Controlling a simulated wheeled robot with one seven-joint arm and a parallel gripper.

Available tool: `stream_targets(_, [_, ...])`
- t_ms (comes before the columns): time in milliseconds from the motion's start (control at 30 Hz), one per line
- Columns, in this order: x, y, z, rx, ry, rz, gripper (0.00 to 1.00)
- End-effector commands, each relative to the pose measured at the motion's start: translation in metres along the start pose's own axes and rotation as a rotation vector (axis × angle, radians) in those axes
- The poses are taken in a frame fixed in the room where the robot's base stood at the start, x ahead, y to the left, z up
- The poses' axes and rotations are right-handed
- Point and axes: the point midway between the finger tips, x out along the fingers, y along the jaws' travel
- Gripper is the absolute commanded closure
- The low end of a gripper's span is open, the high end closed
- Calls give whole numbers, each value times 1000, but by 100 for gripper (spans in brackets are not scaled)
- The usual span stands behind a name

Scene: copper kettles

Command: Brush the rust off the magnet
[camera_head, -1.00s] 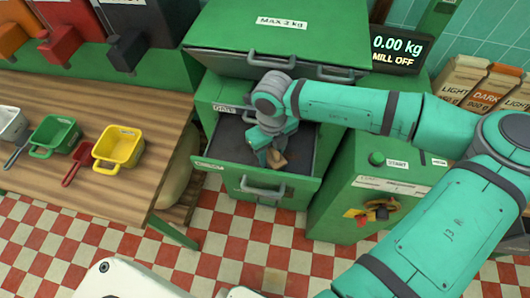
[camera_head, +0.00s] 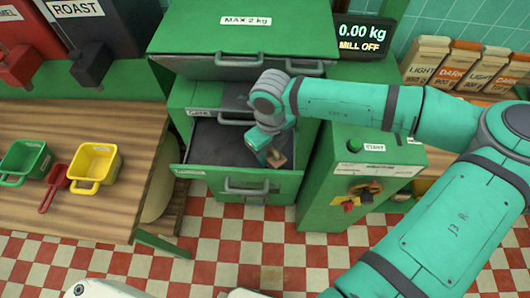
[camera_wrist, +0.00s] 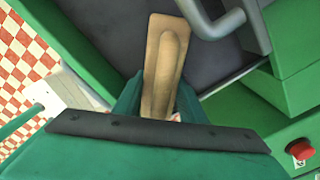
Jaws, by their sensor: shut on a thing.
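My gripper (camera_head: 268,155) is shut on a tan wooden-backed tool that looks like a brush (camera_head: 278,160). In the wrist view, the brush (camera_wrist: 165,62) sticks out from between the fingers; its underside is hidden. The gripper is over the front right part of an open green drawer (camera_head: 283,186) with a dark grey inside. I cannot make out a separate magnet or any rust; whether the brush touches anything is unclear.
The drawer's grey handle (camera_head: 247,187) shows at its front. A green control box (camera_head: 360,195) with a START button stands close on the right. A wooden counter (camera_head: 100,215) with yellow (camera_head: 97,163), red (camera_head: 58,180) and green (camera_head: 22,160) scoops is on the left.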

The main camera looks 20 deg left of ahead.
Motion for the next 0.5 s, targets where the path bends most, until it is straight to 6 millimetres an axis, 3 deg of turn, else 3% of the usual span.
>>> stream_targets(500, [3,-24,-24,3,3,-2,98])
